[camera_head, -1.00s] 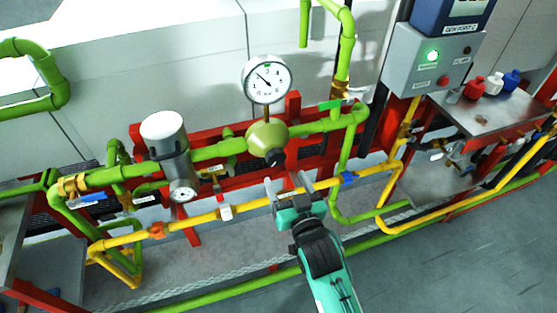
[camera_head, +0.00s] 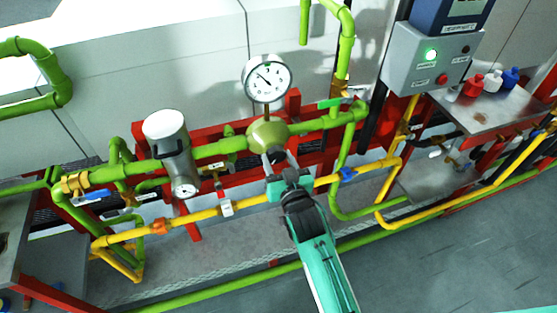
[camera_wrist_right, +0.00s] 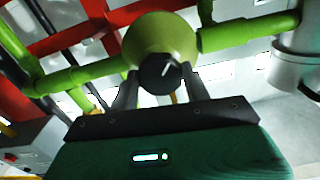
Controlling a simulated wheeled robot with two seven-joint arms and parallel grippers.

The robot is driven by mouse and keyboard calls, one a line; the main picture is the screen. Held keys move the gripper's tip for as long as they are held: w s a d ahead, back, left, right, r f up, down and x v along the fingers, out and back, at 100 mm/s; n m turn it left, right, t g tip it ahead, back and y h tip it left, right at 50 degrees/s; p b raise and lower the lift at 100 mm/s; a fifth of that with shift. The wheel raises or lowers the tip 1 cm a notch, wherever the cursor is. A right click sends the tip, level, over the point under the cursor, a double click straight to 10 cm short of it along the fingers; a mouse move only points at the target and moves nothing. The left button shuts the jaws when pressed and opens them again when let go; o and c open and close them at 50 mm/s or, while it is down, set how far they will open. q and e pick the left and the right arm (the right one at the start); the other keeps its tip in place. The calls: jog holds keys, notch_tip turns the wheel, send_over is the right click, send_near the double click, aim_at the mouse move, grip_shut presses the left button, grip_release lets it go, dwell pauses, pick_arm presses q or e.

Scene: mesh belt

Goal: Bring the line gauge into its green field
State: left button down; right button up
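The line gauge (camera_head: 267,78) is a round white dial above the green pipe; a small green mark shows near its top, and its needle points to the upper left. Below it sits a round green valve body (camera_head: 266,135) with a black knob (camera_wrist_right: 160,74) that carries a white line. My right gripper (camera_head: 275,160) is at the knob, its fingers on either side of it in the right wrist view (camera_wrist_right: 159,88). The fingers look open, with slight gaps beside the knob. The gripper partly hides the knob in the head view. My left gripper is not in view.
A grey cylinder (camera_head: 168,140) with a small dial stands left of the valve. A yellow pipe (camera_head: 190,219) runs in front, below the valve. A grey box (camera_head: 430,60) with a lit green lamp and a red button is at the right.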

jog(key=shift+c, duration=0.9)
jog(key=shift+n, duration=0.3)
jog(key=shift+r+n+p, duration=0.15)
jog(key=shift+n+p, duration=0.4)
jog(key=shift+n, duration=0.05)
jog(key=shift+n+p, duration=0.55)
jog(key=shift+n, duration=0.65)
jog(key=shift+n+p, duration=0.6)
jog(key=shift+n, duration=2.3)
